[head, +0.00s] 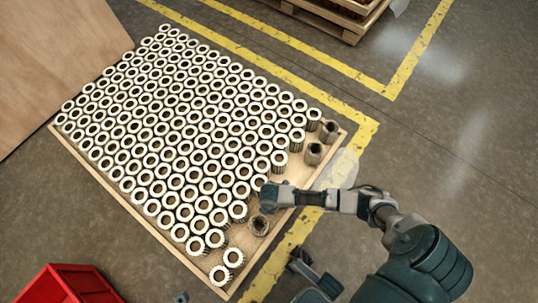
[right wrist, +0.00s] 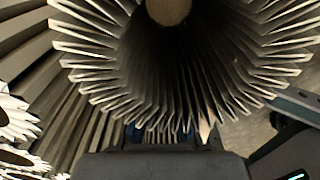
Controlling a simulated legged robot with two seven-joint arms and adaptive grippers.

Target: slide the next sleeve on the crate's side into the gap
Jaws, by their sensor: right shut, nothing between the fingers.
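A bare grey pleated sleeve (head: 259,225) stands upright near the tray's right edge, on the red crate's side of my right gripper. Two more grey sleeves, one (head: 313,153) and another (head: 330,132), stand near the tray's far right corner. Between these and the first sleeve is a gap along the edge. My right gripper (head: 267,196) is shut and empty, low at that gap, beside the near sleeve. In the right wrist view, a pleated sleeve (right wrist: 95,75) fills the picture just beyond the gripper (right wrist: 165,138); whether they touch is unclear. My left gripper is not seen.
A wooden tray (head: 222,291) holds many white-topped ring cartridges (head: 150,130) in tight rows. A red crate (head: 70,285) stands at lower left. A wooden panel (head: 55,60) is at upper left and a pallet (head: 325,22) at the top. Floor to the right is clear.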

